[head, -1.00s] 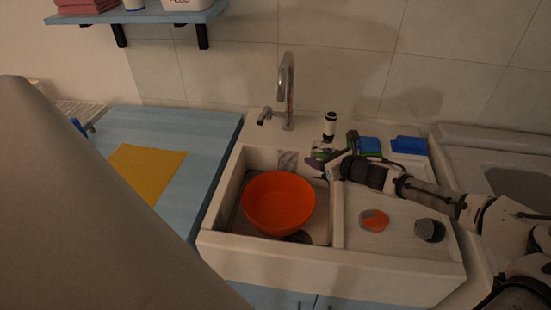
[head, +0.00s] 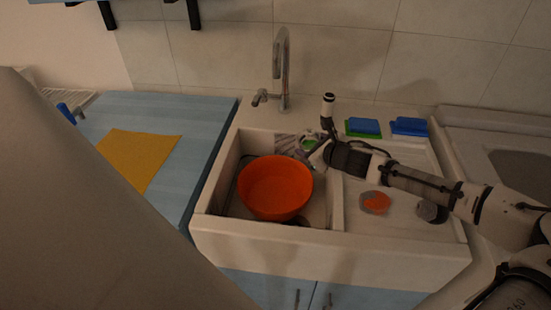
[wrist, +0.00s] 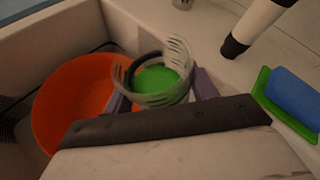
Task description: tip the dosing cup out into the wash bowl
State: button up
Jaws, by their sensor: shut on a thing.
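The dosing cup (wrist: 150,99) is clear with white graduation marks and shows green inside in the wrist view. My gripper (wrist: 161,90) is shut on it, a purple-grey finger on either side. In the head view my gripper (head: 308,145) is at the back of the sink basin, behind and right of the wash bowl. The cup is small and partly hidden there. The wash bowl (head: 275,188) is orange and stands upright in the basin. It also shows in the wrist view (wrist: 68,100), left of the cup and partly hidden by it.
A tap (head: 284,70) rises behind the basin. A white-and-black cylinder (head: 328,106) stands behind my gripper. An orange-topped round item (head: 375,202) sits on the drainer. A yellow cloth (head: 138,158) lies on the left counter.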

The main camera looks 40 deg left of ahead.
jog(key=b, duration=0.1)
jog(key=s+f+n+b, duration=0.1)
jog(key=shift+a+f+t+b, duration=0.1)
jog(key=shift+a+t+b, duration=0.2)
jog(key=shift+t+b, duration=0.1)
jog(key=b, duration=0.1)
jog(key=f+b, duration=0.1)
jog(key=s+f+b, duration=0.1)
jog(key=b, duration=0.1)
jog(key=shift+a+n+t+h, duration=0.25)
jog(key=shift+n+t+h, duration=0.15)
jog(key=shift+r, duration=0.15)
jog(key=shift+s+a+f+n+b, duration=0.15)
jog(key=shift+f+n+b, duration=0.35)
jog(key=shift+b, duration=0.6)
jog(key=shift+s+f+t+h+b, duration=0.1)
jog(key=shift+f+t+h+b, duration=0.2)
jog(key=shift+f+t+b, duration=0.7)
jog(key=shift+f+n+b, duration=0.1)
jog(key=shift+n+b, duration=0.7)
jog(key=shift+b, duration=1.2)
jog(key=shift+s+a+r+n+t+h+b, duration=0.15)
jog(key=shift+r+n+t+h+b, duration=0.5)
jog(key=shift+b, duration=1.6)
jog(key=shift+s+a+r+n+t, duration=0.2)
jog(key=shift+s+r+n+t, duration=0.1)
jog(key=shift+s+n, duration=0.15)
jog(key=shift+s+a+r+n+t, duration=0.15)
jog(key=shift+s+r+n+t, duration=0.15)
jog(key=shift+n, duration=0.2)
